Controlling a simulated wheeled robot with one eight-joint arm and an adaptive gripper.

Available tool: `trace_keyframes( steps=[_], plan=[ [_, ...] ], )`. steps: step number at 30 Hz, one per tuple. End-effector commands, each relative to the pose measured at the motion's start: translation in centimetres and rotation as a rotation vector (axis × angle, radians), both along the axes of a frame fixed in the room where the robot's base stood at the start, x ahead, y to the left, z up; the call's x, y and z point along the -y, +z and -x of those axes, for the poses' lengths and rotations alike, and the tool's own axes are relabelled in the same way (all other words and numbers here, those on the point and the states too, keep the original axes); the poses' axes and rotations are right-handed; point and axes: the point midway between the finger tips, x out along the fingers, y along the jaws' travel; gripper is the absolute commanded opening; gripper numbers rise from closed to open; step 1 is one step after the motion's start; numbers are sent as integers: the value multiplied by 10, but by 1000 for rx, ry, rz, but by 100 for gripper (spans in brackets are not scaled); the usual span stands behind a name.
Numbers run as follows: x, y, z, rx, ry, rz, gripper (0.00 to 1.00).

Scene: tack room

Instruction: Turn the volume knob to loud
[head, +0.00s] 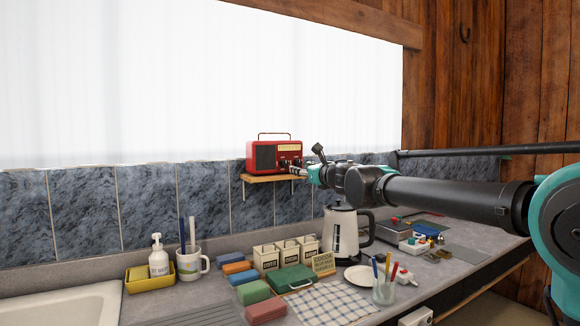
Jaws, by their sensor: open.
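A red radio (265,157) with a dark speaker grille and a handle on top stands upright on a small wooden wall shelf (262,179) above the counter. Its knobs are on the right part of its front, small in this view. My gripper (299,171) is at the right side of the radio's front, close to the lower knobs. I cannot tell whether it touches one. The gripper and wrist hide part of that corner, and the volume knob's setting is too small to read.
Below, the counter holds a kettle (341,232), canisters (287,255), a mug (191,264), a soap bottle (158,259), sponges and a glass of pens (383,290). A sink (65,305) is at lower left. The air left of the radio is clear.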

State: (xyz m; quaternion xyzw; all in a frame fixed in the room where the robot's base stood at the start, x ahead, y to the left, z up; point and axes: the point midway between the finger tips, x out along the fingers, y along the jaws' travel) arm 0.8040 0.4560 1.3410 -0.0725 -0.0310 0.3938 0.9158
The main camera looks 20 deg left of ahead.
Motion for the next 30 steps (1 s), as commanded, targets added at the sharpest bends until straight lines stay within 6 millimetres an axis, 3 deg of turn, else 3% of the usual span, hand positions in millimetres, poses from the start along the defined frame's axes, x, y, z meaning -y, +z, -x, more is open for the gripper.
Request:
trace_keyframes(
  steps=[18, 30],
  plan=[
    [-74, 0, -71, -1, -1, -1, 46],
    [-85, 0, -82, -1, -2, -2, 46]
  ],
)
